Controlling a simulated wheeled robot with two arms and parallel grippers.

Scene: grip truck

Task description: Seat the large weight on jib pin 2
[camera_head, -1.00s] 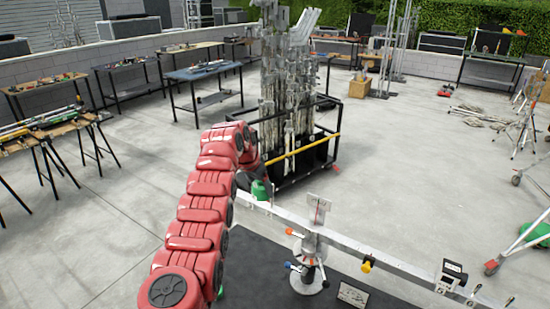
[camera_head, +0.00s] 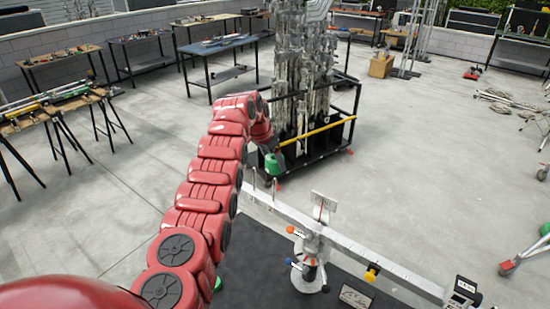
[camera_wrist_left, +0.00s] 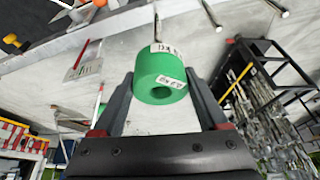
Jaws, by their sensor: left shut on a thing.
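The large weight is a green cylinder (camera_head: 273,164) with white labels and a hole in its end. It also shows in the left wrist view (camera_wrist_left: 158,75), between the two dark fingers of my left gripper (camera_wrist_left: 162,95). The gripper is shut on it. In the head view the weight is just above and behind the left end of the pale jib (camera_head: 345,243). Thin upright pins (camera_head: 273,190) stand on that end. In the wrist view a pin (camera_wrist_left: 157,27) lines up with the weight; I cannot tell whether they touch. My right gripper is not in view.
A black cart (camera_head: 330,140) with a yellow bar and metal stands is close behind the weight. A post (camera_head: 310,262) carries the jib above a dark platform (camera_head: 250,255). Worktables line the left and back. Concrete floor is open on both sides.

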